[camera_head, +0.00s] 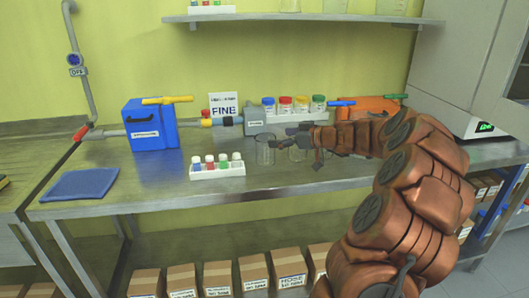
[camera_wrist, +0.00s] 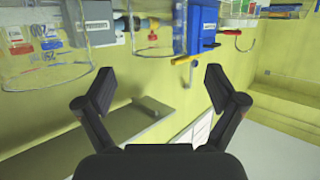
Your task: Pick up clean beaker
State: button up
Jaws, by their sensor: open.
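A clear glass beaker (camera_head: 265,150) stands on the metal bench, just left of my gripper (camera_head: 303,146). More clear glass shows partly behind my gripper, mostly hidden. My gripper is open and empty, low over the bench and pointing left. In the wrist view, which looks upside down, my gripper (camera_wrist: 160,87) has its two fingers wide apart with nothing between them. A large clear beaker (camera_wrist: 48,68) is at the top left there, apart from the fingers. Another clear vessel (camera_wrist: 155,40) is at the top middle. I cannot tell which beaker is the clean one.
A white rack of small vials (camera_head: 217,170) stands in front of the beaker. A blue box (camera_head: 150,125) and a blue mat (camera_head: 80,184) are further left. Several colour-capped jars (camera_head: 285,105) and an orange case (camera_head: 366,106) stand behind.

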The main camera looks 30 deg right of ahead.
aim_at(258, 138)
jog(key=shift+p+x, duration=1.3)
jog(key=shift+x, duration=3.3)
jog(key=shift+f, duration=0.15)
jog(key=shift+s, duration=0.1)
jog(key=c, duration=1.2)
